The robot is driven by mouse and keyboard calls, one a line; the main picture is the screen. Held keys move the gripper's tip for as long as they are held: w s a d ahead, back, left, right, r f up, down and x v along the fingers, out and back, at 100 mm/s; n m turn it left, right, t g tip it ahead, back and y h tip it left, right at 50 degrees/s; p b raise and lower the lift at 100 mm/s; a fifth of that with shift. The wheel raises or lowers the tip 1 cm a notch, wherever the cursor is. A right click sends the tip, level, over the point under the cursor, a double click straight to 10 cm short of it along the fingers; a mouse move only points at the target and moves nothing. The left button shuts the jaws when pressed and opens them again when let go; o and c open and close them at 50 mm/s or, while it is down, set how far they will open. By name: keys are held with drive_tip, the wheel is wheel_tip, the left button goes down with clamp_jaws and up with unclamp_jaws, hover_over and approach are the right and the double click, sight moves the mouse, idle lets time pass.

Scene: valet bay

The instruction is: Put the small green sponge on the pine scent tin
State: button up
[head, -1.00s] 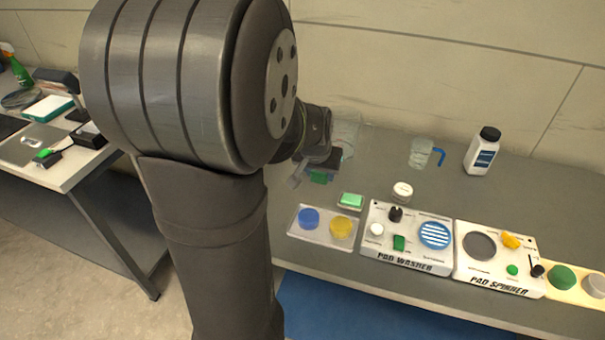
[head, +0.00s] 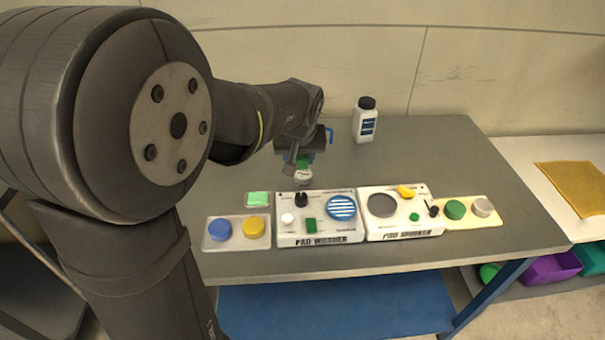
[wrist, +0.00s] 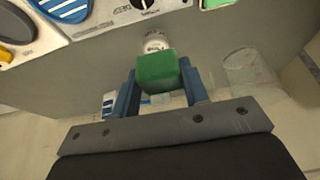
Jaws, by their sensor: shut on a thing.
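My gripper (head: 300,152) is shut on a small dark green sponge (wrist: 157,68), which sits between the blue fingers in the wrist view. In the head view the sponge (head: 306,160) shows below my gripper, partly covered. A small round white tin (head: 303,177) stands on the grey bench behind the pad washer; its label is too small to read. In the wrist view the tin (wrist: 154,42) is just beyond the sponge and partly hidden by it. The sponge looks close to the tin and above the bench; I cannot tell whether they touch.
The pad washer (head: 320,239) and pad spinner (head: 400,227) stand in front of the tin. A light green block (head: 258,199) lies to the left. A white bottle (head: 365,122) stands behind right.

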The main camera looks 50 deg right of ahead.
drive_tip(key=s+d+r, duration=0.1)
drive_tip(key=s+d, duration=0.5)
drive_tip(key=s, duration=0.1)
hover_over(304, 175)
wheel_tip(304, 175, down, 7)
drive_tip(key=shift+a+r, duration=0.1)
drive_tip(key=shift+r, duration=0.05)
drive_tip(key=shift+f, duration=1.95)
drive_tip(key=shift+f, duration=0.15)
drive_tip(key=o, duration=0.9)
drive_tip(key=shift+o, duration=0.2)
